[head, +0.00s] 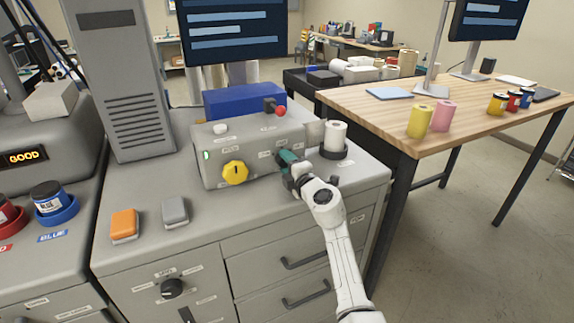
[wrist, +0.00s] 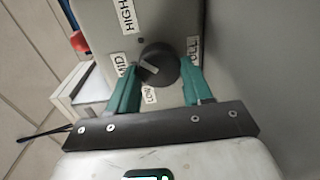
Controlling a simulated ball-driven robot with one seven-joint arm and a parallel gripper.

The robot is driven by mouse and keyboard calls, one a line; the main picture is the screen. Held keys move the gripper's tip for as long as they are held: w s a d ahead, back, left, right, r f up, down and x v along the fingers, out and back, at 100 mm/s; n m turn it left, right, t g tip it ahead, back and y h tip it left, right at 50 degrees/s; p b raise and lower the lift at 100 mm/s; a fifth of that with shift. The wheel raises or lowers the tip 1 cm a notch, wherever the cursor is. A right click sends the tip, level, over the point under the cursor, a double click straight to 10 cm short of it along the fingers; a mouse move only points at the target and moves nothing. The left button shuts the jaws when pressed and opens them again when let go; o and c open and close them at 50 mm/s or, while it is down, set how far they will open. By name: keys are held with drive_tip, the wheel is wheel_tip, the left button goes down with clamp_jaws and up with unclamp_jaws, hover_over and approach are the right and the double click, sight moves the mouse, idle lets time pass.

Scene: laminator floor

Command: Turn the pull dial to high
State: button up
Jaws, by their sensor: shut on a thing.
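The pull dial (wrist: 160,62) is a dark round knob with a light mark on its face, in the wrist view. The mark lies on the left part of the face, roughly toward the MID label (wrist: 120,62). The HIGH label (wrist: 125,15) is above left, LOW is below, and PULL (wrist: 194,50) is at the right. My gripper (wrist: 160,75) has its green fingers on either side of the dial, shut on it. In the head view, my gripper (head: 288,161) is at the right end of the grey box's front and hides the dial.
The grey box (head: 208,168) stands on a cabinet top and has a yellow knob (head: 235,172) on its front. A white roll (head: 335,136) stands close right of my gripper. Orange (head: 124,224) and grey (head: 175,211) blocks lie in front. A wooden table (head: 385,108) is at the right.

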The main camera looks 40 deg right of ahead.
drive_tip(key=shift+d+m, duration=0.1)
drive_tip(key=shift+m, duration=1.4)
drive_tip(key=o, duration=1)
drive_tip(key=shift+o, duration=0.2)
drive_tip(key=shift+s, duration=0.15)
drive_tip(key=v, duration=0.9)
drive_tip(key=shift+s, duration=0.3)
drive_tip(key=shift+s+a, duration=0.25)
drive_tip(key=shift+s, duration=0.2)
